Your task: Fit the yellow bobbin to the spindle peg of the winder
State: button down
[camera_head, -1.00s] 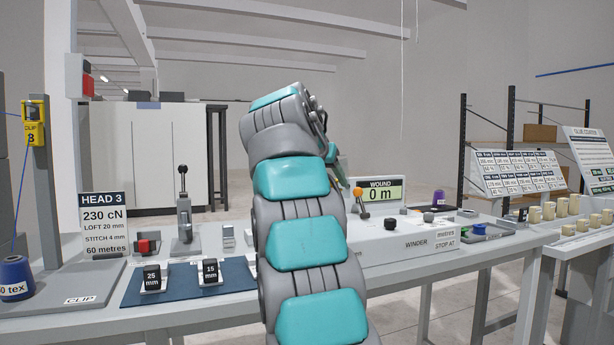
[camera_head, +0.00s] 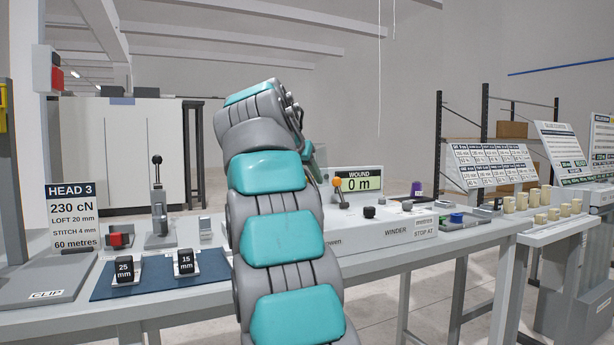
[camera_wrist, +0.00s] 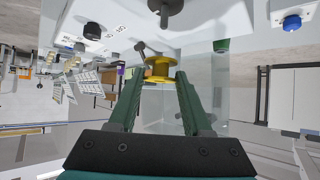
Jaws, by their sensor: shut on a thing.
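The yellow bobbin (camera_wrist: 160,70) is between the green fingertips of my gripper (camera_wrist: 158,80) in the wrist view. The gripper is shut on it. A dark grey upright shaft (camera_wrist: 172,12), which looks like the spindle peg, stands on the pale winder top at the upper edge of the wrist view. The bobbin is apart from the shaft, with a gap between them in the picture. In the head view the winder (camera_head: 375,232) is right of my arm, with its "0 m" display behind. My arm hides the bobbin and most of the gripper there.
An orange-knobbed lever (camera_head: 338,184) and a black knob (camera_head: 369,212) stick up from the winder. A purple cone (camera_head: 416,189) stands behind. Two black blocks marked 25 mm and 15 mm sit on a blue mat (camera_head: 105,288) at the left. A clamp lever (camera_head: 158,200) stands beyond them.

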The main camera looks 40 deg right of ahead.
jog(key=shift+f+b, duration=1.3)
jog(key=shift+f, duration=0.5)
jog(key=shift+f+b, duration=1.7)
jog(key=shift+f, duration=0.15)
jog(key=shift+c, duration=1.3)
grip_release()
jog(key=shift+r, duration=0.1)
jog(key=v, duration=0.7)
jog(key=shift+r+p, duration=0.1)
jog(key=shift+p, duration=0.2)
jog(key=shift+s+a+r, duration=0.15)
jog(key=shift+a, duration=0.15)
